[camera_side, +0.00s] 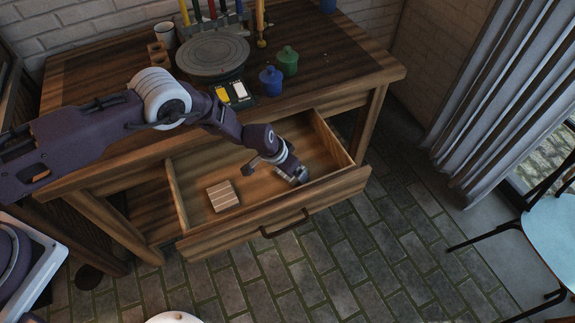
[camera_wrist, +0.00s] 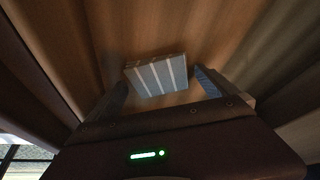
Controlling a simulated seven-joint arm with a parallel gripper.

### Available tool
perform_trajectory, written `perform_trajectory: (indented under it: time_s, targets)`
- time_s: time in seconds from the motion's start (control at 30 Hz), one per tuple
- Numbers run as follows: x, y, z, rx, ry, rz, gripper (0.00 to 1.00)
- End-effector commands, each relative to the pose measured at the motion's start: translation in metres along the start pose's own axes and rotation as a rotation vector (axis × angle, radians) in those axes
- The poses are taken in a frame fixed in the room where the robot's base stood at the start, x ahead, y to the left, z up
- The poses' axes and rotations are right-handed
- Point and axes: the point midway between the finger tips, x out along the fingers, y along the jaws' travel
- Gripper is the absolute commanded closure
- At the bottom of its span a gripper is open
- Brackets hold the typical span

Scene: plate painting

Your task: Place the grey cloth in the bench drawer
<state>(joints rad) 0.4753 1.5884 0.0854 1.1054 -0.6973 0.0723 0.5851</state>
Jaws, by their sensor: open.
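The cloth (camera_side: 223,196) looks like a small folded square with pale stripes. It lies on the floor of the open bench drawer (camera_side: 270,228), in its left part in the side view. In the wrist view the cloth (camera_wrist: 157,75) looks grey with white stripes and shows beyond the fingers, between them. My gripper (camera_side: 277,169) is inside the drawer space, to the right of the cloth and apart from it. Its fingers are spread and nothing is held. Whether the fingertips touch the drawer floor I cannot tell.
The bench top (camera_side: 330,70) carries a round grey turntable (camera_side: 212,54), a blue jar (camera_side: 270,80), a green jar (camera_side: 287,60), a paint tray (camera_side: 237,93) and a white cup (camera_side: 165,33). The drawer's front and side walls surround my gripper. A chair (camera_side: 550,225) stands at the right.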

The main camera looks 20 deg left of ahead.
Motion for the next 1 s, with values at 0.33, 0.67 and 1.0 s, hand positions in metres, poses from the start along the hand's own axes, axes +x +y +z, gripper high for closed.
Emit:
perform_trajectory:
  time_s: [0.33, 0.67, 1.0]
  targets:
    - [-0.065, -0.001, -0.002, -0.001, 0.002, 0.001, 0.03]
    - [-0.120, 0.000, -0.001, 0.000, 0.001, 0.000, 0.03]
    - [-0.128, -0.001, -0.004, -0.003, 0.004, 0.002, 0.03]
